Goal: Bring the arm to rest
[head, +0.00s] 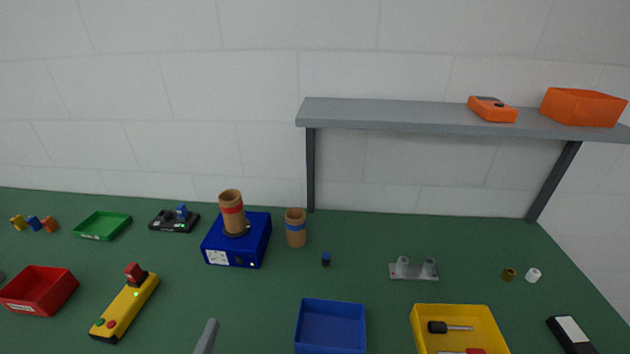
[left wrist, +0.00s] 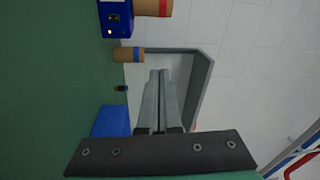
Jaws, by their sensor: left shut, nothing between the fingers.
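My left gripper (head: 207,338) shows only as a grey fingertip at the bottom edge of the head view, above the green table. In the left wrist view its two grey fingers (left wrist: 159,75) lie together, shut with nothing between them. They are clear of the things around, with the shelf and wall behind them. The rest of the left arm is out of view. My right gripper is in neither view.
A blue device (head: 237,244) carries a brown cylinder with a red band (head: 232,208). A blue-banded cylinder (head: 296,230) stands beside it. Blue (head: 331,326), red (head: 38,291) and yellow (head: 455,310) trays and a yellow control box (head: 124,307) lie nearer. A grey shelf (head: 400,114) overhangs the back.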

